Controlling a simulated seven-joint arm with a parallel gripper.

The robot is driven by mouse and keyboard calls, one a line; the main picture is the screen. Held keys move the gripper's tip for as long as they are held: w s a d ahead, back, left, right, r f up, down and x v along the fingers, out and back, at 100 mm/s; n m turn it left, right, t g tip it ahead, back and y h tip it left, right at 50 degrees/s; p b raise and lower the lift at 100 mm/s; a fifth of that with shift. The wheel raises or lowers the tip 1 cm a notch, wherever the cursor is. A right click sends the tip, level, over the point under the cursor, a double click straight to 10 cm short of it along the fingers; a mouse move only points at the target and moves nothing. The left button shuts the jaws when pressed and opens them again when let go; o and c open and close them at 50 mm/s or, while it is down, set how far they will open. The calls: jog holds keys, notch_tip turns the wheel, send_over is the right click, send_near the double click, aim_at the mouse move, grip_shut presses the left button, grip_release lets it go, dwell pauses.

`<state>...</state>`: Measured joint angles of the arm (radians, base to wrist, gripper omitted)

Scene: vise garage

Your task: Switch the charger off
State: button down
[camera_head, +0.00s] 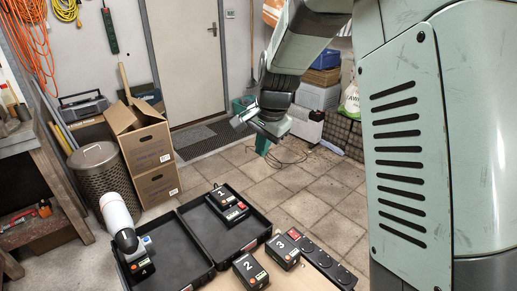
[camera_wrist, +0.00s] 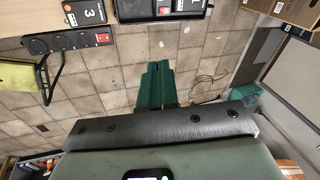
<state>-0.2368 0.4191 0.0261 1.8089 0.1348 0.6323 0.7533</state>
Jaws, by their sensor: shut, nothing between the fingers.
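A black device that looks like the charger (camera_head: 224,198) lies in the right half of an open black case, with a block marked 1 (camera_head: 241,209) at it and a small red part beside the number. In the wrist view, the red part of the charger (camera_wrist: 165,10) shows at the top edge; its switch position cannot be told. My gripper (camera_head: 262,148) hangs in the air beyond the case, well apart from it. In the wrist view its green fingers (camera_wrist: 155,75) are together and empty, above the floor.
Blocks marked 2 (camera_head: 250,271) and 3 (camera_head: 283,250) stand right of the case (camera_head: 265,222). A black power strip (camera_head: 335,270) with a red switch lies beside them.

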jog(key=m, duration=0.2)
send_over(242, 206)
jog(key=s+d, duration=0.2)
notch_tip(242, 206, down, 11)
jog(key=shift+w+f+g, duration=0.1)
jog(key=shift+g, duration=0.2)
jog(key=x, duration=1.4)
jog(key=shift+a, duration=0.15)
jog(key=shift+f, duration=0.15)
jog(key=shift+s+d, duration=0.55)
jog(key=shift+s, duration=0.1)
